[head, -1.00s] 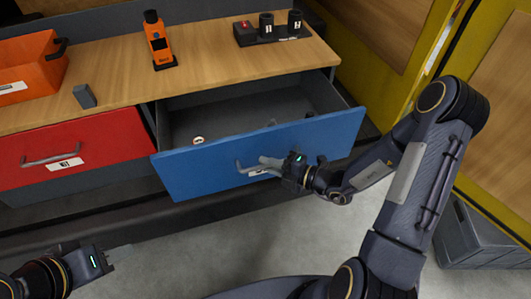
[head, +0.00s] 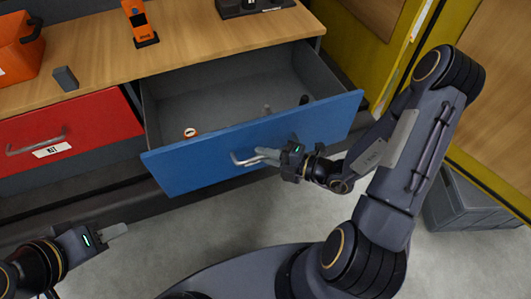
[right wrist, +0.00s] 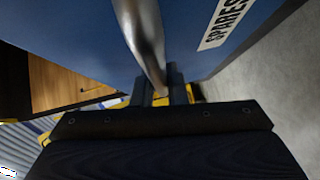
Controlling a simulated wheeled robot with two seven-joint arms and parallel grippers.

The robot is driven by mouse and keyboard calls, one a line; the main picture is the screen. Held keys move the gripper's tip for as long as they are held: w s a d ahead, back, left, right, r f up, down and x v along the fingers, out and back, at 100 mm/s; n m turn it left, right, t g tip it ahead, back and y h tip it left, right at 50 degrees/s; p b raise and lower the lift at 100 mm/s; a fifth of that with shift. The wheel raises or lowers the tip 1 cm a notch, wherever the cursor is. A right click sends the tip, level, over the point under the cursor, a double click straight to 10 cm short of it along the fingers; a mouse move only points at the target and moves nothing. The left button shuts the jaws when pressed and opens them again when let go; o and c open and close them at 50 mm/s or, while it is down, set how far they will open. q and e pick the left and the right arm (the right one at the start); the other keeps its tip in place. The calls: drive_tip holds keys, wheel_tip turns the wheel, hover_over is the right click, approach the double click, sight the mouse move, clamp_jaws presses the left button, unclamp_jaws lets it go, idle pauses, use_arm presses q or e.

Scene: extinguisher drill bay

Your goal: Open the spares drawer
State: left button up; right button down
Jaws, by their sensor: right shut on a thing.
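The blue spares drawer (head: 205,163) stands pulled well out of the bench in the head view, with its inside showing. Its label reading SPARES (right wrist: 224,20) shows in the right wrist view. My right gripper (head: 268,154) is shut on the drawer's metal handle (head: 240,160); the handle also runs between the fingers in the right wrist view (right wrist: 143,40). Inside the drawer lie a small orange and white round item (head: 190,132) and small dark items near the front right. My left gripper (head: 112,233) is empty, low at the left; its finger gap is unclear.
A closed red drawer (head: 100,122) is to the left. On the wooden top (head: 195,45) stand an orange crate (head: 18,55), a grey block (head: 65,78), an orange device (head: 138,22) and a dark unit (head: 245,8). A grey bin (head: 465,205) is on the floor at right.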

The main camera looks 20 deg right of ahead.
drive_tip(key=c, duration=1.5)
unclamp_jaws()
drive_tip(key=shift+o, duration=0.2)
drive_tip(key=shift+d, duration=0.1)
drive_tip(key=v, duration=0.7)
drive_tip(key=shift+s+d, duration=0.25)
drive_tip(key=shift+s, duration=0.05)
